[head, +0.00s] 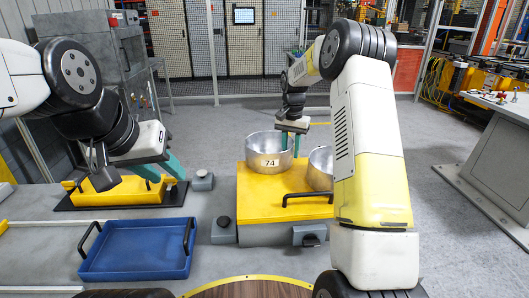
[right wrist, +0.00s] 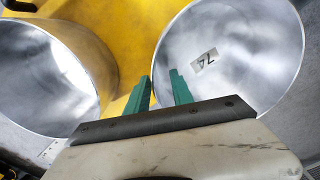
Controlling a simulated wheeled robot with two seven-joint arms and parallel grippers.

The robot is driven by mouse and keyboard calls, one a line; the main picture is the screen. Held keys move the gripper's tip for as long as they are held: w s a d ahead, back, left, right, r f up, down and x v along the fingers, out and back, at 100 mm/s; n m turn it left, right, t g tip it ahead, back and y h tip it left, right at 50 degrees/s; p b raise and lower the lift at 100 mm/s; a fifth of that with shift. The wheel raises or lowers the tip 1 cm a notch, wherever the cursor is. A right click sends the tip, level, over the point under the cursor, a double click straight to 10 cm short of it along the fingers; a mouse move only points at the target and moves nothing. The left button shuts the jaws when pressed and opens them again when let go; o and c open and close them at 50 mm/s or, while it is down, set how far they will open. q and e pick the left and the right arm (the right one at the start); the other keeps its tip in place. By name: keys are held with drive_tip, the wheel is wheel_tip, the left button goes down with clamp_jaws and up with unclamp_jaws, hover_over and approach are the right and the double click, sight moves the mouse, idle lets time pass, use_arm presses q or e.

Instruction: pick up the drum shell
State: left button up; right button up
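A shiny metal drum shell (head: 263,160) labelled 74 stands open-topped on a yellow pallet (head: 258,205); its inside also shows in the right wrist view (right wrist: 235,75). A second drum shell (head: 320,165) stands to its right, partly hidden by my right arm, and shows at left in the right wrist view (right wrist: 40,75). My right gripper (head: 291,143) is open with green fingers at the 74 shell's rim. In the right wrist view its fingers (right wrist: 160,92) appear on either side of that rim; contact cannot be told. My left gripper (head: 160,172) is open and empty, at left.
A blue tray (head: 135,249) with black handles lies left of the pallet. A yellow bin (head: 115,192) sits on a black mat below my left gripper. Grey blocks with black knobs (head: 223,229) stand beside the pallet. A black handle (head: 305,197) is on the pallet's front.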

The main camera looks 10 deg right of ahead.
drive_tip(key=shift+f, duration=0.95)
drive_tip(key=shift+c, duration=0.5)
clamp_jaws()
drive_tip(key=shift+w+r, duration=0.1)
drive_tip(key=shift+r, duration=0.05)
